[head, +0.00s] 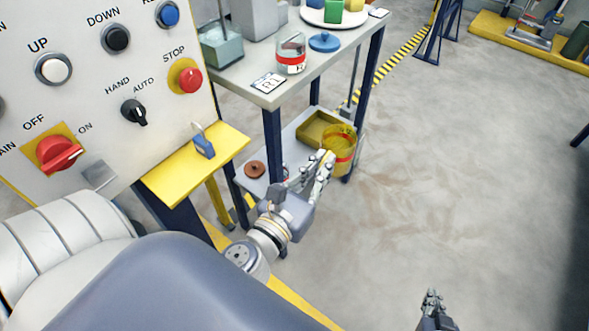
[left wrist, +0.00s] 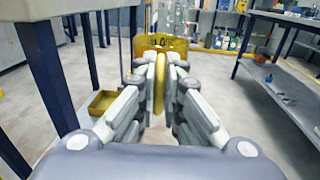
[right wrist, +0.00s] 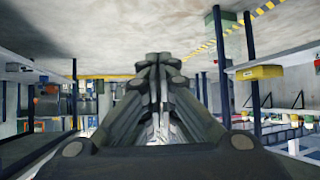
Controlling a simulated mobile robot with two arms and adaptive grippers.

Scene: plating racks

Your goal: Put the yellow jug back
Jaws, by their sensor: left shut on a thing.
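The yellow jug (head: 341,158), see-through with a red band, is at the right end of the rack's lower shelf (head: 287,160). I cannot tell whether its base touches the shelf. My left gripper (head: 326,163) is shut on its handle, which shows as a yellow strip between the fingers in the left wrist view (left wrist: 159,82). The jug's body (left wrist: 172,46) is beyond the fingertips there. My right gripper (head: 432,296) is low in the head view, away from the rack. Its fingers are together and empty in the right wrist view (right wrist: 158,62).
An olive-yellow tray (head: 312,134) and a brown lid (head: 255,169) are on the lower shelf. The top shelf holds a clear red-banded jar (head: 291,55), a blue lid (head: 324,42) and a label card (head: 268,83). A control panel (head: 88,82) stands left. Open floor lies right.

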